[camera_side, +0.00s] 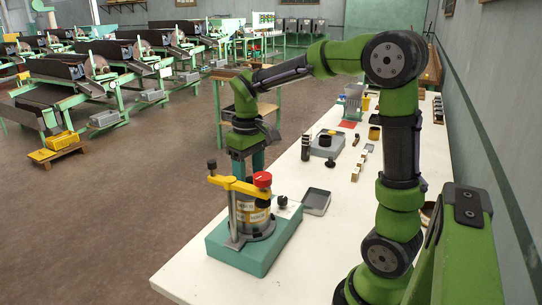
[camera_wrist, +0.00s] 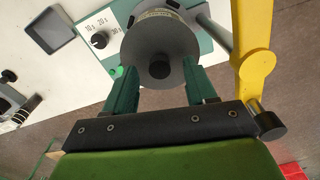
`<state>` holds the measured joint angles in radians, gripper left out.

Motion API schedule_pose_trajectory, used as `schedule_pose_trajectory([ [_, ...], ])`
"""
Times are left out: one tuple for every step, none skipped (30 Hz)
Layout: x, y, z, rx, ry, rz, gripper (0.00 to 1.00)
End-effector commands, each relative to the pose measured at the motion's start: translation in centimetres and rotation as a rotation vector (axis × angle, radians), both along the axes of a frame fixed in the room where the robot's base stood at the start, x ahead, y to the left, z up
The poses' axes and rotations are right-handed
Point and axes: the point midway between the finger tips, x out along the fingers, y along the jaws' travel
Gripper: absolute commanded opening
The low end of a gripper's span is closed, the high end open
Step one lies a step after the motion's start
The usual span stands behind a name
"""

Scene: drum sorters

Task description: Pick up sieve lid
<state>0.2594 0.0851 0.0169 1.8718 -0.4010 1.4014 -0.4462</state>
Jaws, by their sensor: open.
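The sieve lid (camera_wrist: 150,42) is a grey disc with a black knob (camera_wrist: 159,69) at its centre, on top of a sieve stack. In the side view the stack (camera_side: 252,215) stands on a teal shaker base (camera_side: 236,250), and the yellow clamp arm and my gripper mostly hide its lid. My gripper (camera_side: 250,168) is just above the stack, pointing down. In the wrist view its two teal fingers (camera_wrist: 159,72) are open on either side of the knob, with gaps to it. I cannot tell their exact height over the lid.
The yellow clamp arm (camera_side: 235,186) with a red knob (camera_side: 262,179) crosses beside my gripper on a steel post (camera_side: 233,220). A timer dial (camera_wrist: 99,40) is on the base. A grey tray (camera_side: 317,201) and small items lie on the white table (camera_side: 330,235).

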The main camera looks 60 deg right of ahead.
Motion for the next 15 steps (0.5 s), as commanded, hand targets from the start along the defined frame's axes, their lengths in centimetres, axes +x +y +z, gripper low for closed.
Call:
schedule_pose_trajectory([
  [0.0,0.0,-0.8,0.002,0.004,-0.001,0.56],
  [0.0,0.0,-1.1,0.002,0.003,-0.001,0.56],
  [0.0,0.0,-1.4,0.002,0.003,-0.001,0.56],
  [0.0,0.0,-1.5,0.000,0.002,0.000,0.56],
  [0.0,0.0,-1.7,0.000,0.001,0.000,0.56],
  [0.0,0.0,-1.7,0.000,0.001,0.000,0.56],
  [0.0,0.0,-1.8,0.000,0.000,0.000,0.56],
  [0.0,0.0,-1.8,0.000,0.000,0.000,0.56],
  [0.0,0.0,-1.7,0.000,0.000,0.000,0.56],
  [0.0,0.0,-1.7,0.000,0.000,0.000,0.56],
  [0.0,0.0,-1.7,0.000,0.000,0.000,0.56],
  [0.0,0.0,-1.7,0.000,0.000,0.000,0.54],
  [0.0,0.0,-1.7,0.000,0.000,0.000,0.50],
  [0.0,0.0,-1.7,0.000,0.000,0.000,0.45],
  [0.0,0.0,-1.7,0.000,0.000,0.000,0.39],
])
